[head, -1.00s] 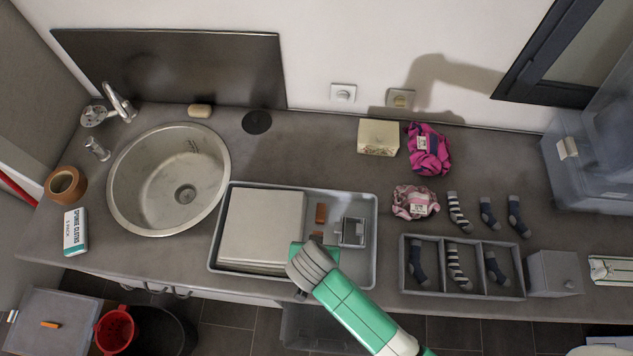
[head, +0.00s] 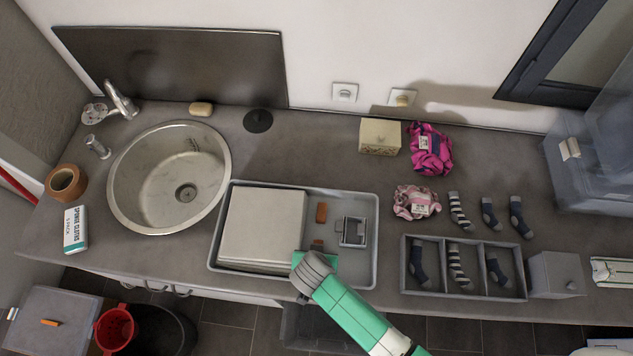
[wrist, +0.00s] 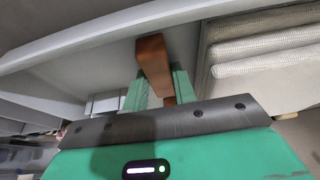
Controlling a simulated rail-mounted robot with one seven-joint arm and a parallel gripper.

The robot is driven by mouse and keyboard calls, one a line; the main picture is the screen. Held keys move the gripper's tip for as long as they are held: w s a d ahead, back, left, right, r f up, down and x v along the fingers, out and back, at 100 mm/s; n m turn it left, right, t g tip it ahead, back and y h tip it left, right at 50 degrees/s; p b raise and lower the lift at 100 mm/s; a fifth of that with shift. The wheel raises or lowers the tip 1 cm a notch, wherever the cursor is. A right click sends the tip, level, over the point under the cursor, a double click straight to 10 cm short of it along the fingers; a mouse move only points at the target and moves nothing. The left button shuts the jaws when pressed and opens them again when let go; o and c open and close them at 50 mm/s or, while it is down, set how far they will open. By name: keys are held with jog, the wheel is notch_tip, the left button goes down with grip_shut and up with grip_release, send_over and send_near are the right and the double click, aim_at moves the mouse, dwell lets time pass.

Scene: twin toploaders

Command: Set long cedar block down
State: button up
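The long cedar block (wrist: 152,58) is reddish brown. In the wrist view it lies between the two green fingers of my gripper (wrist: 158,90) and fills the gap between them. In the head view my gripper (head: 318,262) is low over the front part of the grey tray (head: 369,262), and one brown end of the block (head: 318,243) shows just beyond it. The rest is hidden by the gripper. I cannot tell whether its underside touches the tray. Another reddish-brown block (head: 321,212) lies farther back in the tray.
A stack of pale cloths (head: 265,225) fills the tray's left side, close to my gripper. A small grey metal caddy (head: 353,231) stands to the right. A divided sock box (head: 407,285) is right of the tray. The tray floor behind the caddy is bare.

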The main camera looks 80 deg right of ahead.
jog(key=o, duration=0.3)
jog(key=p+v, duration=0.1)
jog(key=v, duration=1.1)
jog(key=shift+r, duration=0.25)
